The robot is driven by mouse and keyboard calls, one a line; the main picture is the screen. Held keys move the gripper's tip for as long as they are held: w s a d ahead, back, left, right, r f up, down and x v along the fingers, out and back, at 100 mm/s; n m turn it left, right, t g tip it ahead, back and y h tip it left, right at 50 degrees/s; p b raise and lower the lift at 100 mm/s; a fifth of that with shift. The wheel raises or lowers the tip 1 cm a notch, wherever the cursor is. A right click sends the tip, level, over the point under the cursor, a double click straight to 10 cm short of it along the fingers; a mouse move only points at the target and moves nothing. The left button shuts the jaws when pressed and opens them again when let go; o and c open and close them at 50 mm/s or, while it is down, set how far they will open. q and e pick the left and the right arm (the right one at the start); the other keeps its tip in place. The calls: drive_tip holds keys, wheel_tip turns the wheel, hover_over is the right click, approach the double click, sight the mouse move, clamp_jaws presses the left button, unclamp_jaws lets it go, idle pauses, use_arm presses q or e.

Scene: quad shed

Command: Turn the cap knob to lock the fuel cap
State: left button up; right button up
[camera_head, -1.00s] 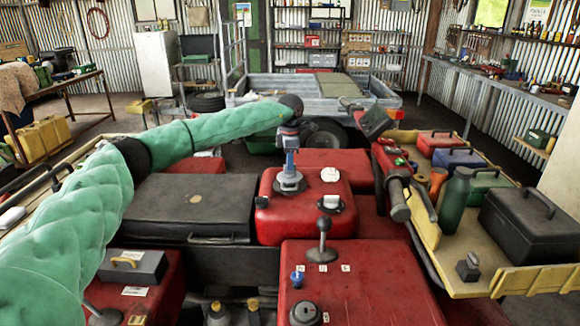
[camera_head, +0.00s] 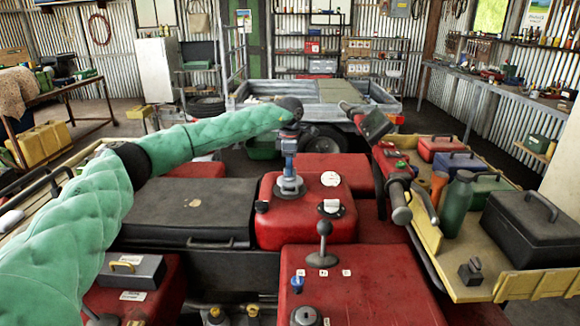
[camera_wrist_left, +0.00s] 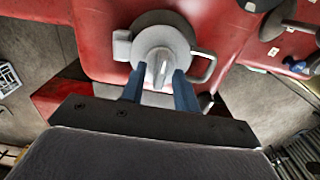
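The round grey fuel cap (camera_head: 289,188) sits on top of the red tank (camera_head: 320,228). In the left wrist view the cap (camera_wrist_left: 160,35) shows its raised knob (camera_wrist_left: 160,70) as a narrow bar pointing toward the gripper. My left gripper (camera_head: 290,165) points down at the cap from above. In the left wrist view the two blue fingers (camera_wrist_left: 160,78) stand apart, one on each side of the knob. Narrow gaps seem to show beside the bar; any contact lower down is hidden. My right gripper is in neither view.
A lever with a black ball (camera_head: 324,229) stands in front of the tank. A white cap (camera_head: 331,206) and a label lie right of the fuel cap. A handlebar (camera_head: 395,185) and a yellow rack (camera_head: 478,285) with toolboxes and a green flask (camera_head: 456,203) are on the right.

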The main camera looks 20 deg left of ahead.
use_arm(q)
drive_tip(key=shift+r, duration=0.1)
